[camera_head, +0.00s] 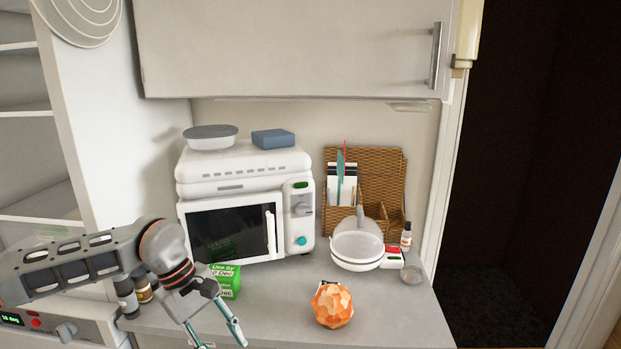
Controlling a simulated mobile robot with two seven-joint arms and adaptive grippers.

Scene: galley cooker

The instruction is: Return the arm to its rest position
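My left arm (90,262) reaches in from the left over the counter front. Its gripper (220,344) points down and to the right at the bottom edge, its two fingers spread apart. I see nothing between the fingers. The gripper is in front of a green box (228,280) and left of an orange faceted object (332,305), apart from the latter. My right gripper is not in view.
A white microwave (299,222) stands at the back, with a bowl (210,136) and a blue box (273,139) on top. A white lidded pan (357,245) stands before a wicker organizer (382,165). Small bottles (127,297) stand near my arm. The front right counter (400,322) is clear.

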